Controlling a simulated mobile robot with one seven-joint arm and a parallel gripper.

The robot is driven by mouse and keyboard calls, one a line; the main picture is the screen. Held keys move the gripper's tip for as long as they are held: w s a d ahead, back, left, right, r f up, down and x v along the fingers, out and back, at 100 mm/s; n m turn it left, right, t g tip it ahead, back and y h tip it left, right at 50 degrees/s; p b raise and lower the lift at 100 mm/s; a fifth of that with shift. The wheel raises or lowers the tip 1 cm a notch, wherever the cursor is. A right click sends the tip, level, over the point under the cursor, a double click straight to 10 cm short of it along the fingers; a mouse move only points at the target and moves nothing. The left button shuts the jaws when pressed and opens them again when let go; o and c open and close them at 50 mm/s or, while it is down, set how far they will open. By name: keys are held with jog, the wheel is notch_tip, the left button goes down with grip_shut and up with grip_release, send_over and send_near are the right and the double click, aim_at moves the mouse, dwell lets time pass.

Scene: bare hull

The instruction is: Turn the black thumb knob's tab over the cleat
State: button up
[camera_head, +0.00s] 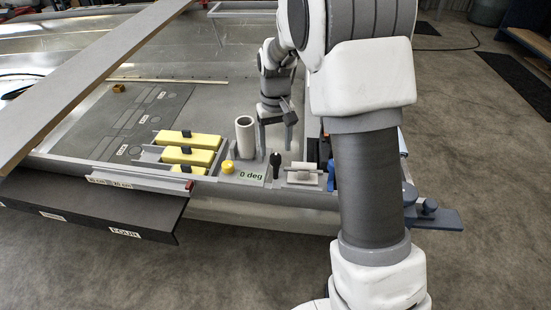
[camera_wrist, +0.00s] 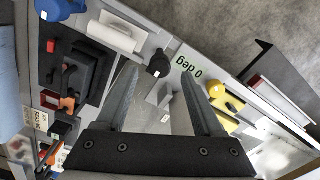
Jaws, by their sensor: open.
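The black thumb knob (camera_head: 275,162) stands upright at the near edge of the hull, right of the "0 deg" label. In the wrist view the knob (camera_wrist: 158,66) shows just beyond the fingertips, with a small white mark on it. I cannot make out which way its tab points. A pale block with a horizontal bar (camera_head: 303,173) sits right of the knob; it also shows in the wrist view (camera_wrist: 115,36). I cannot tell whether this is the cleat. My gripper (camera_head: 277,136) is open and empty, above and behind the knob, apart from it.
A tall pale tube (camera_head: 245,138) and a yellow knob (camera_head: 228,167) stand left of the black knob. Yellow blocks (camera_head: 187,157) lie in a holder further left. A blue part (camera_head: 331,178) is at the right. A long grey plank (camera_head: 85,85) crosses the hull.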

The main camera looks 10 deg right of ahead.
aim_at(276, 156)
jog(key=shift+f+b, duration=0.4)
jog(key=shift+f, duration=1.3)
grip_shut()
